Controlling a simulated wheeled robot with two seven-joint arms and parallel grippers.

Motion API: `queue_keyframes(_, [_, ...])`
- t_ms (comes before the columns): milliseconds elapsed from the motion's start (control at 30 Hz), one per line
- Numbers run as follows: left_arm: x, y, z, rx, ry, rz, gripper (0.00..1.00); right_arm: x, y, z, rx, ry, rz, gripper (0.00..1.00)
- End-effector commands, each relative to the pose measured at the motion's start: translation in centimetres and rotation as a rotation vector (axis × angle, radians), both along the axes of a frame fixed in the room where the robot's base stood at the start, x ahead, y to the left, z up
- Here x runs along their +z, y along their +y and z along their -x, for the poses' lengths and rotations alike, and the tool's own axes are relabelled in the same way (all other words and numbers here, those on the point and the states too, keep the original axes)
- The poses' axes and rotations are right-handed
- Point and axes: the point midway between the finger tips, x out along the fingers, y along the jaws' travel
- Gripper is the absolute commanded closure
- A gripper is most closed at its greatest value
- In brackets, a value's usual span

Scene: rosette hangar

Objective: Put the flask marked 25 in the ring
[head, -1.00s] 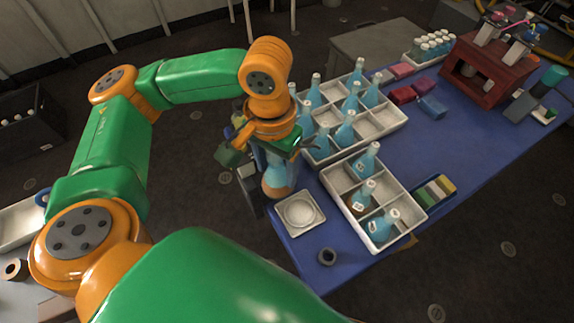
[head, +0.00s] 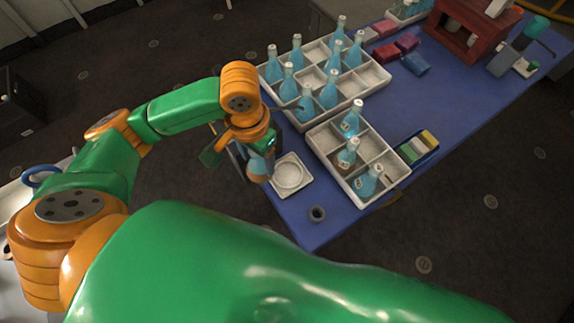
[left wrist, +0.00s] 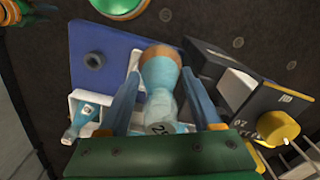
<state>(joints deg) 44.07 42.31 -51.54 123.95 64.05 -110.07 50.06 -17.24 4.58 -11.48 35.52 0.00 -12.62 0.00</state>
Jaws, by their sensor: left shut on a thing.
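My left gripper (head: 259,147) is shut on a blue flask with a brown bottom (head: 258,168). In the left wrist view the flask (left wrist: 160,85) lies between the two fingers (left wrist: 160,105), and its label, partly cut off, reads 2 and what looks like 5. It is held just left of a white square plate with a round raised rim (head: 290,174), at the table's left edge. I cannot tell its height over the plate. A small dark ring (head: 317,213) lies on the blue table near the front corner; it also shows in the left wrist view (left wrist: 95,61). My right gripper is not in view.
A white divided tray (head: 376,147) with several blue flasks stands right of the plate. A larger divided tray (head: 372,75) with more flasks is behind. A dark box with a yellow knob (left wrist: 284,129) is right of the flask in the wrist view. The table's front right is clear.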

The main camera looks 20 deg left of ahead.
Motion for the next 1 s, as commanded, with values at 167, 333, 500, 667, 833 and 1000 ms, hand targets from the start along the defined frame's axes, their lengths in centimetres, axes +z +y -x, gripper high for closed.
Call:
queue_keyframes(167, [-4.1, -3.2, -3.3, 0.0, 0.003, 0.001, 0.7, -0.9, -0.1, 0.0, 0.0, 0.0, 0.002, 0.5])
queue_keyframes(333, [-6.4, -4.6, -4.9, 0.001, -0.001, 0.001, 0.7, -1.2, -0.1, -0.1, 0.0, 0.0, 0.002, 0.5])
queue_keyframes(500, [-9.4, -4.8, -5.2, 0.0, 0.002, -0.001, 0.7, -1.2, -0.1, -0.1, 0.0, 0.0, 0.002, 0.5])
queue_keyframes(667, [-9.9, -4.8, -5.2, -0.001, -0.001, 0.0, 0.7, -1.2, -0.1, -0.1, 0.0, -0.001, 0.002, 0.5])
queue_keyframes(833, [-10.0, -4.8, -5.2, 0.0, -0.001, 0.0, 0.7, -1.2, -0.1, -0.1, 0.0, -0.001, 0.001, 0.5])
queue_keyframes(1000, [-10.1, -4.8, -5.2, 0.0, -0.001, 0.0, 0.04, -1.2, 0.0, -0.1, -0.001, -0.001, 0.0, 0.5])
